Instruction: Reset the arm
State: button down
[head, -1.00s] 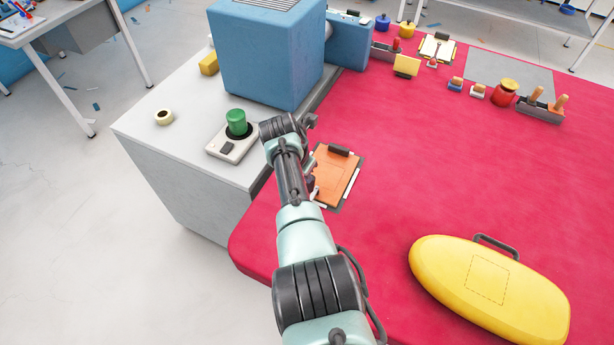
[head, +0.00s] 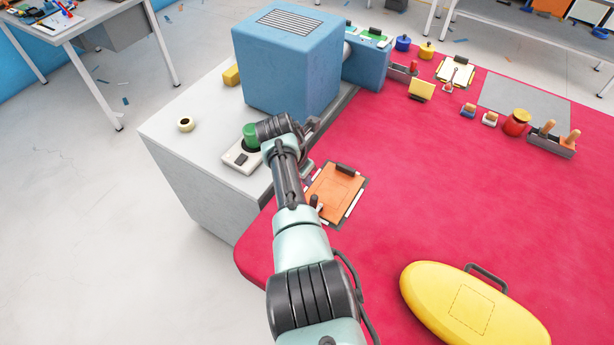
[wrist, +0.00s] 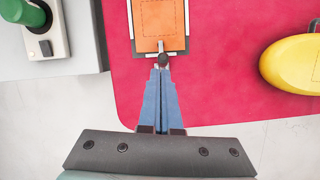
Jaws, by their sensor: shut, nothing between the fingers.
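My gripper (wrist: 160,72) shows in the wrist view as two blue fingers pressed together, with nothing between them. Its tips point toward the bottom edge of a clipboard (wrist: 177,47) with an orange sheet. A small dark-knobbed item (wrist: 163,60) is right at the tips in that view; I cannot tell whether they touch it. In the head view my arm reaches forward, bent at a dark joint beside the green knob. The clipboard (head: 335,194) lies on the red table just right of the arm. The fingers are not clear in the head view.
A grey box with a green knob (head: 251,134) sits on the pale counter (head: 200,150), partly behind my arm. A blue block (head: 288,65) stands behind it. A yellow board (head: 470,306) lies at the right front of the red table (head: 430,190). The table's middle is clear.

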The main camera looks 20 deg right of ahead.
dwell(0.3)
jog(key=w+a+r+m+t+b, duration=0.1)
jog(key=w+a+r+m+t, duration=0.3)
jog(key=r, duration=0.4)
jog(key=w+a+r+m+t+b, duration=0.2)
jog(key=w+a+r+m+t, duration=0.15)
jog(key=w+r, duration=0.4)
jog(key=s+a+r+m+t+y+b, duration=0.1)
jog(key=a+r+m+t, duration=0.15)
jog(key=r, duration=0.55)
jog(key=a+r+m+t, duration=0.1)
jog(key=r+m+t, duration=0.15)
jog(key=r, duration=0.55)
jog(key=s+a+r+m+t+y+b, duration=0.1)
jog(key=s+a+r+m+t+b, duration=0.15)
jog(key=s+r+m+t, duration=0.6)
jog(key=s+a+r+m+t, duration=0.1)
jog(key=s+r+t, duration=0.1)
jog(key=s+r, duration=0.7)
jog(key=s+a+r+m+t+y, duration=0.1)
jog(key=s+a+r+t, duration=0.1)
jog(key=s+r, duration=0.7)
jog(key=s, duration=0.2)
jog(key=shift+s+r+m+b, duration=0.15)
jog(key=shift+s+m+b, duration=0.2)
jog(key=shift+s+m, duration=0.05)
jog(key=shift+a, duration=0.1)
